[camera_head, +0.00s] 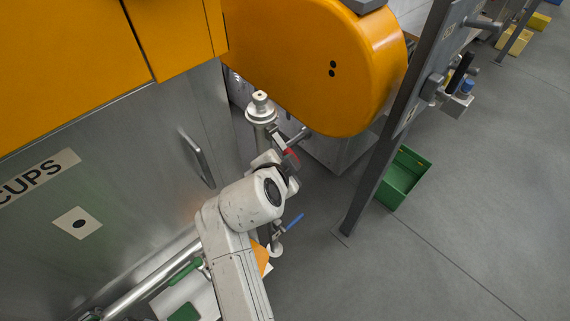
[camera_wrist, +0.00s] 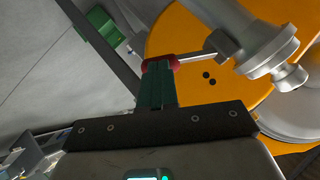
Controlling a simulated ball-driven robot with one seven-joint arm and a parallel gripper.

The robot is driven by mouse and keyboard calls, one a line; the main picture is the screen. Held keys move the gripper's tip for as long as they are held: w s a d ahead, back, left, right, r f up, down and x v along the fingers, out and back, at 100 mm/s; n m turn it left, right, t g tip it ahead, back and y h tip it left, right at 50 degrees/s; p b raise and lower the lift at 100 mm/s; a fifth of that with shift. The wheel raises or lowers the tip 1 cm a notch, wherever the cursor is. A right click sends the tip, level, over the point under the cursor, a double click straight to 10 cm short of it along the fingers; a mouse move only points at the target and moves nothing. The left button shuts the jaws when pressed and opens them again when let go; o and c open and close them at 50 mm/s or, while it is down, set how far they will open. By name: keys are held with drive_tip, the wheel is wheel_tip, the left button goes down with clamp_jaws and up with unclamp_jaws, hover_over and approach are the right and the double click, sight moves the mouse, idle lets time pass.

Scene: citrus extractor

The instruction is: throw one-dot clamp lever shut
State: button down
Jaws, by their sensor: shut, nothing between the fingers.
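My gripper (camera_wrist: 157,82) is shut, with its dark green fingers together and nothing between them. In the wrist view a metal lever rod (camera_wrist: 193,56) with a red end (camera_wrist: 160,63) lies right at the fingertips. I cannot tell whether they touch. The rod runs to a collar by a metal post (camera_wrist: 262,52). In the head view my gripper (camera_head: 284,147) is beside the post (camera_head: 261,111), partly hidden by my wrist, and a bit of red (camera_head: 291,155) shows there. No dot shows on the lever itself.
An orange housing (camera_head: 300,60) with two dots overhangs the post. A grey upright (camera_head: 385,140) stands to the right, with a green crate (camera_head: 404,178) beyond it. A blue-handled valve (camera_head: 294,221) is beside my arm.

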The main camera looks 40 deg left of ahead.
drive_tip(key=a+f+m+t+y+b, duration=0.3)
drive_tip(key=f+m+y+b, duration=0.3)
drive_tip(key=b, duration=2.3)
drive_tip(key=shift+w+a+t+y, duration=0.15)
drive_tip(key=shift+a+t+y, duration=0.1)
drive_tip(key=shift+t+y, duration=0.15)
drive_tip(key=shift+a+r+b, duration=0.1)
drive_tip(key=shift+r+b, duration=0.15)
drive_tip(key=shift+b, duration=0.45)
drive_tip(key=shift+y, duration=0.3)
